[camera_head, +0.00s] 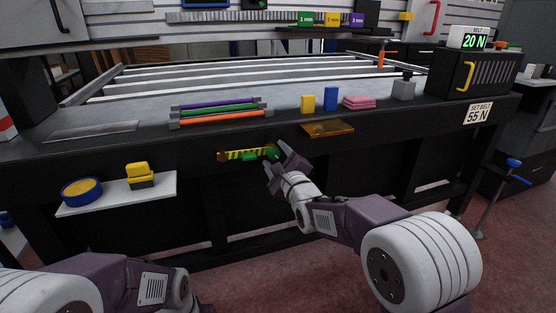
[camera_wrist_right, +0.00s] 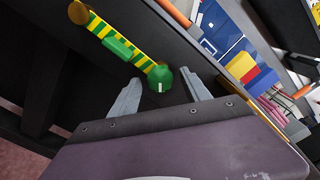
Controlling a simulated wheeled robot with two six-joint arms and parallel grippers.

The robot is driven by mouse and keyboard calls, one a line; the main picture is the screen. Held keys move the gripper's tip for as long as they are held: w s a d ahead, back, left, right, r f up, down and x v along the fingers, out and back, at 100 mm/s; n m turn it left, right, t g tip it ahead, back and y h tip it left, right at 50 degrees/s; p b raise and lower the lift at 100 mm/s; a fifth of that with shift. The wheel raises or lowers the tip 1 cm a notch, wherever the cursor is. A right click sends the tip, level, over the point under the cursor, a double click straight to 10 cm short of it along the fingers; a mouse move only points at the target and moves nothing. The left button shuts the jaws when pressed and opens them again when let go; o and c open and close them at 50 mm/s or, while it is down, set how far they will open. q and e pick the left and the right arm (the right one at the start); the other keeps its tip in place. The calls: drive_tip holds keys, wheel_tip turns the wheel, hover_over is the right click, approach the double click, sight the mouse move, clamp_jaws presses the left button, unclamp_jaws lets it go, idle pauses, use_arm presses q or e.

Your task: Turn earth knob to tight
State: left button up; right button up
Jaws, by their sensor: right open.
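The green earth knob (camera_head: 273,153) sits at the right end of a yellow and green striped strap on the dark front face of the table. In the right wrist view the knob (camera_wrist_right: 160,79) shows a short white mark and lies between and just beyond my fingertips. My right gripper (camera_head: 279,161) is open around the knob's near side, and I cannot tell whether a finger touches it. The striped strap (camera_head: 236,155) carries a green piece in its middle and has a brass end (camera_wrist_right: 78,13). My left arm shows at the lower left, but its gripper is out of view.
A white shelf (camera_head: 117,195) with a blue and yellow tin and a yellow block juts out at the left. An amber plate (camera_head: 327,129) sticks out at the table edge right of the knob. Coloured rods (camera_head: 218,112) and small blocks lie on the table.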

drive_tip(key=p+v, duration=0.3)
drive_tip(key=v, duration=0.6)
drive_tip(key=shift+w+r, duration=0.1)
drive_tip(key=d+r+m+h+p, duration=0.1)
drive_tip(key=d+r+h+p, duration=0.2)
drive_tip(key=d+p, duration=0.45)
drive_tip(key=s+d+f+n+g+h, duration=0.2)
drive_tip(key=s+d+f+n+g, duration=0.4)
drive_tip(key=f, duration=0.3)
drive_tip(key=s+d+f+n+g, duration=0.1)
drive_tip(key=s+f+n+g, duration=0.45)
drive_tip(key=s+n, duration=0.35)
drive_tip(key=s+f+n+g, duration=0.5)
drive_tip(key=s+f+n, duration=0.15)
drive_tip(key=s, duration=0.45)
wheel_tip(320, 180, up, 39)
drive_tip(key=n+p, duration=0.1)
drive_tip(key=p, duration=3.7)
drive_tip(key=shift+w+f, duration=0.2)
drive_tip(key=shift+w, duration=0.05)
